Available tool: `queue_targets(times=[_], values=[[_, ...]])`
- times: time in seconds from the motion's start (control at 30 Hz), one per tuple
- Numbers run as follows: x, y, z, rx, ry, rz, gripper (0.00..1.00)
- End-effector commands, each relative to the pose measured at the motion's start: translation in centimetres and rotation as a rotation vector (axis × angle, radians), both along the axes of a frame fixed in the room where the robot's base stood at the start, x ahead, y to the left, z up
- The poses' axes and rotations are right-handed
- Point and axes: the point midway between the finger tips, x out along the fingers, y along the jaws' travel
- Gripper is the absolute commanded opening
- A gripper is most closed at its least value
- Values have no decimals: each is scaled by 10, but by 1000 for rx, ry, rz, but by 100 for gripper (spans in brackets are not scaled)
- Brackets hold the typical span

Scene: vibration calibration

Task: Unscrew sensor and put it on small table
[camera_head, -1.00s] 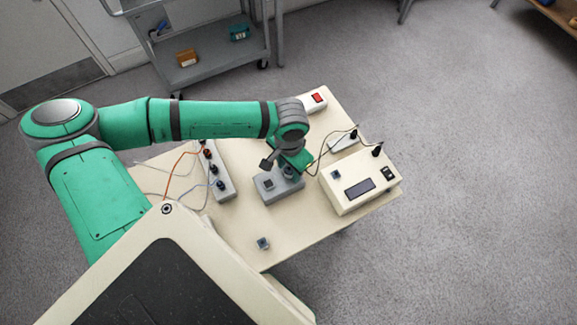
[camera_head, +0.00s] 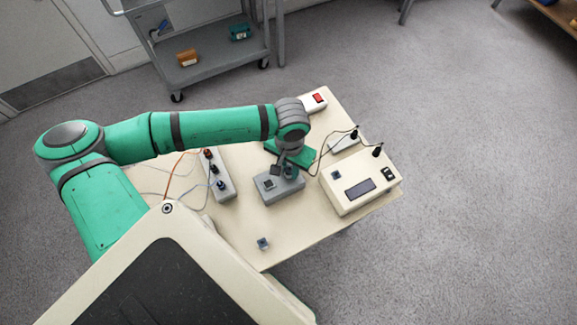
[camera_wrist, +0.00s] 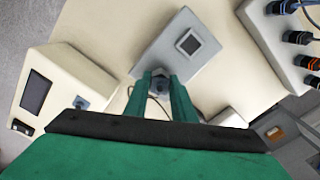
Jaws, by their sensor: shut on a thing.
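A grey block (camera_head: 268,194) with a small dark square on top stands on the cream table (camera_head: 235,228); it also shows in the wrist view (camera_wrist: 205,66). My gripper (camera_head: 289,169) points down at the block's right end. In the wrist view its two green fingers (camera_wrist: 160,88) are shut on a small dark blue-grey sensor (camera_wrist: 160,73) at the block's edge. The fingers and body partly hide the sensor in both views. I cannot tell whether it is still threaded to the block.
A cream box with a display (camera_head: 346,193) stands close on the right. A grey strip with several plugs (camera_head: 216,174) stands on the left. Thin cables run nearby. A small grey-blue cube (camera_head: 263,243) lies at the table's front. A grey cart (camera_head: 212,68) stands behind.

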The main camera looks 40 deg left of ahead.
Motion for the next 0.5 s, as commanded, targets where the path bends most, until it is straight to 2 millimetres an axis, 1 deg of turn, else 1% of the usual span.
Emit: queue_targets(times=[0.1,0.37,0.47,0.5], values=[[2,0,0,-2,-7,53,2],[1,0,0,-2,-8,64,2],[1,0,0,-4,-8,123,2],[1,0,0,-5,-8,166,2]])
